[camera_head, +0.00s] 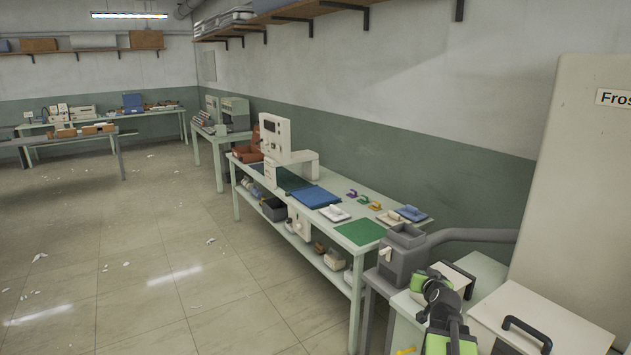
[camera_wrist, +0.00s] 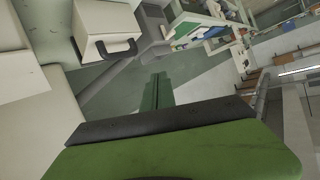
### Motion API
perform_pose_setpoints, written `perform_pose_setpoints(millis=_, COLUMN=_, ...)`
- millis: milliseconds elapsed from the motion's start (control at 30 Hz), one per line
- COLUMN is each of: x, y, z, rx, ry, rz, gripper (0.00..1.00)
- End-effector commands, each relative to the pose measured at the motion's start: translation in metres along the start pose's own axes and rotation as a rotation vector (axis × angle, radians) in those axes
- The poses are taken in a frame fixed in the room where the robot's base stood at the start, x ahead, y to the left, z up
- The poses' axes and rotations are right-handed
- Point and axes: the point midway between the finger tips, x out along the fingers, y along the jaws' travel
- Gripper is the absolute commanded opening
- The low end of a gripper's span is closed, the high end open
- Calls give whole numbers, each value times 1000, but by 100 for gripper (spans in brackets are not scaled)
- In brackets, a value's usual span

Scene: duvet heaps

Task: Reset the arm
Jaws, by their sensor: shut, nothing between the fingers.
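My arm (camera_head: 442,305), with green and black links, is bent close to my body at the lower right of the head view. My gripper (camera_wrist: 158,88) shows in the middle of the wrist view as a narrow dark green pair of fingers, closed together with nothing held. Behind it in the wrist view is the broad green and black body of the arm. The fingers appear apart from the furniture around them.
A white box with a black handle (camera_head: 545,325) stands close to the right of my arm. A grey machine (camera_head: 402,255) sits just beyond it. A long workbench (camera_head: 300,215) with mats and tools runs along the wall. Open tiled floor (camera_head: 130,250), with scattered scraps, lies left.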

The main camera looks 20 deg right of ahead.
Motion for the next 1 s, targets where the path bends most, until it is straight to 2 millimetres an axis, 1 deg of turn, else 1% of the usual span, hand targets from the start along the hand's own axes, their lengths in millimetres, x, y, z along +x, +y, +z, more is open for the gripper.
perform_pose_setpoints(millis=33, x=5, y=-46, z=15, rx=-34, ry=-42, rz=-59, gripper=0)
perform_pose_setpoints(millis=67, x=6, y=-71, z=24, rx=-53, ry=-69, rz=-91, gripper=0)
perform_pose_setpoints(millis=100, x=6, y=-104, z=38, rx=-81, ry=-107, rz=-133, gripper=0)
perform_pose_setpoints(millis=167, x=3, y=-153, z=60, rx=-126, ry=-167, rz=-194, gripper=0)
perform_pose_setpoints(millis=200, x=-1, y=-184, z=76, rx=-156, ry=-211, rz=-233, gripper=0)
perform_pose_setpoints(millis=267, x=-11, y=-229, z=103, rx=-205, ry=-279, rz=-289, gripper=0)
perform_pose_setpoints(millis=300, x=-20, y=-256, z=121, rx=-242, ry=-329, rz=-324, gripper=0)
perform_pose_setpoints(millis=367, x=-37, y=-294, z=150, rx=-295, ry=-405, rz=-369, gripper=0)
perform_pose_setpoints(millis=400, x=-49, y=-315, z=169, rx=-333, ry=-457, rz=-394, gripper=0)
perform_pose_setpoints(millis=467, x=-69, y=-342, z=198, rx=-390, ry=-541, rz=-423, gripper=0)
perform_pose_setpoints(millis=500, x=-84, y=-357, z=217, rx=-431, ry=-600, rz=-436, gripper=0)
perform_pose_setpoints(millis=567, x=-109, y=-370, z=245, rx=-492, ry=-699, rz=-440, gripper=0)
perform_pose_setpoints(millis=600, x=-125, y=-372, z=263, rx=-532, ry=-774, rz=-426, gripper=0)
perform_pose_setpoints(millis=633, x=-137, y=-367, z=274, rx=-558, ry=-836, rz=-403, gripper=0)
perform_pose_setpoints(millis=667, x=-145, y=-356, z=282, rx=-575, ry=-895, rz=-368, gripper=0)
perform_pose_setpoints(millis=700, x=-154, y=-337, z=288, rx=-582, ry=-966, rz=-317, gripper=0)
perform_pose_setpoints(millis=800, x=-175, y=-307, z=298, rx=-592, ry=-1101, rz=-214, gripper=0)
perform_pose_setpoints(millis=833, x=-180, y=-301, z=300, rx=-592, ry=-1131, rz=-192, gripper=0)
perform_pose_setpoints(millis=900, x=-189, y=-293, z=302, rx=-585, ry=-1179, rz=-156, gripper=0)
perform_pose_setpoints(millis=1000, x=-194, y=-291, z=304, rx=-569, ry=-1199, rz=-140, gripper=0)
